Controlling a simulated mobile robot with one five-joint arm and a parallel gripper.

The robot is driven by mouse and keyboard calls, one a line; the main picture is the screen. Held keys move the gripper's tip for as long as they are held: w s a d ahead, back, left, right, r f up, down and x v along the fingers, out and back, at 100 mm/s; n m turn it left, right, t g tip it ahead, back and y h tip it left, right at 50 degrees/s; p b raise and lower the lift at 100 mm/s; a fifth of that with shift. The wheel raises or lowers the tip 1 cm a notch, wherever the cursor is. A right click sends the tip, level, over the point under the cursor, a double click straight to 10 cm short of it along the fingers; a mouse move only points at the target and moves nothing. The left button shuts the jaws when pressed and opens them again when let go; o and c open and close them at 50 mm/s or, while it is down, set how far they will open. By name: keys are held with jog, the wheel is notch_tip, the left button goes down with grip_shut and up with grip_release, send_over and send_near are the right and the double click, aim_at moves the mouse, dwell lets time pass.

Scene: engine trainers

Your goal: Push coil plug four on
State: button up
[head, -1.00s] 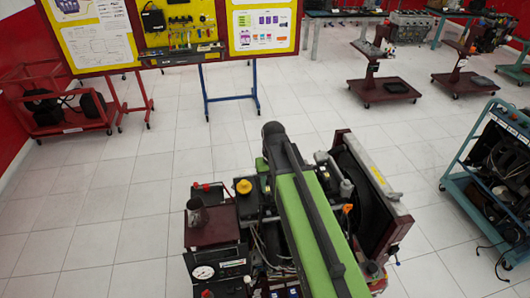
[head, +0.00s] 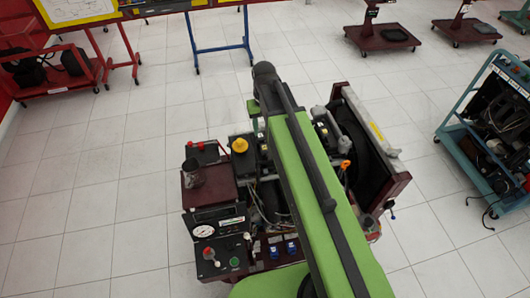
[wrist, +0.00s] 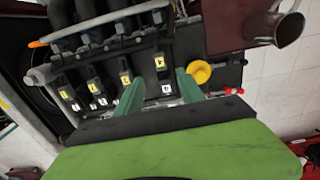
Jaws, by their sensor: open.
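In the wrist view, a row of black coil plugs with yellow and white labels lies across the engine. The plug at the right end of the row, coil plug four (wrist: 161,64), has a yellow label that appears to read 4. My gripper (wrist: 160,77) is open, with one green finger to each side of this plug in the picture. Nothing shows held between the fingers. I cannot tell whether they touch the plug or how far it is seated. In the head view my green arm hides the gripper and the coil row.
The engine trainer's panel carries a gauge (head: 204,231). A yellow cap (wrist: 198,72) sits close beside the right finger. A metal cup (wrist: 287,28) stands beyond it. A radiator (head: 370,135) stands at the engine's right. Another trainer (head: 500,130) stands farther right, with open floor between.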

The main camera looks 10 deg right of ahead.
aim_at(264, 147)
notch_tip(264, 147, down, 11)
jog(key=b, duration=0.9)
jog(key=shift+f+b, duration=0.2)
jog(key=shift+b, duration=0.15)
jog(key=shift+r, duration=0.1)
grip_shut()
